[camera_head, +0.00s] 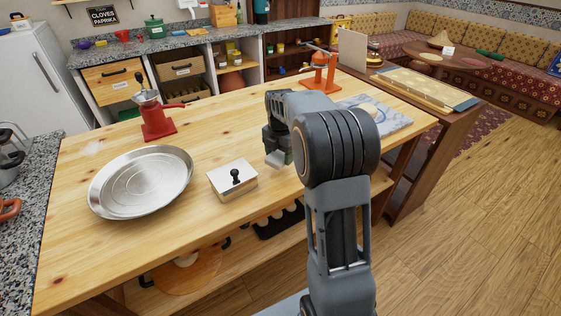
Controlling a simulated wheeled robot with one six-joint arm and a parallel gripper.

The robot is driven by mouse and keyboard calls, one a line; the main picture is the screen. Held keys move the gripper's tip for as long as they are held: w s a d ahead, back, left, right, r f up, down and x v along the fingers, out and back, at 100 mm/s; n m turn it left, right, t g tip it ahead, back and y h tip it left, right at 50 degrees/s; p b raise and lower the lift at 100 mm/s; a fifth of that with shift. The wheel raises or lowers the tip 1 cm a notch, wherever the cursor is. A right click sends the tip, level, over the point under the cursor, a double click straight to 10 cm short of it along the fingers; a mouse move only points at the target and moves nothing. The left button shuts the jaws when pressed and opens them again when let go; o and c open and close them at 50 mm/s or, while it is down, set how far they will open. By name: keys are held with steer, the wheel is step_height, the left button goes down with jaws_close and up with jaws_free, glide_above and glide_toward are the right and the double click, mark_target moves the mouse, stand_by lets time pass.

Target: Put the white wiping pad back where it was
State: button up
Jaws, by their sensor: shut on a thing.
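My gripper (276,152) is over the wooden table, right of the white box, and largely hidden behind my own arm. It is shut on a small pale block (275,160), which looks like the white wiping pad. Only part of the pad shows below the gripper. I cannot tell whether it touches the tabletop. A white-topped box with a black knob (218,181) stands to its left on the table (110,239).
A round metal tray (140,181) lies at the left of the table. A red grinder (157,120) stands behind it. An orange press (320,75) stands at the back, and a marbled slab (391,122) lies to the right. Bare wood lies between grinder and gripper.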

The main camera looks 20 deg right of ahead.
mark_target(281, 162)
steer(key=shift+w+d+f, duration=0.2)
steer(key=shift+f, duration=0.15)
steer(key=shift+w+d+f, duration=0.1)
steer(key=shift+w+f, duration=0.05)
steer(key=shift+f, duration=1.55)
steer(key=shift+f, duration=0.2)
steer(key=o, duration=0.9)
steer(key=shift+c, duration=0.2)
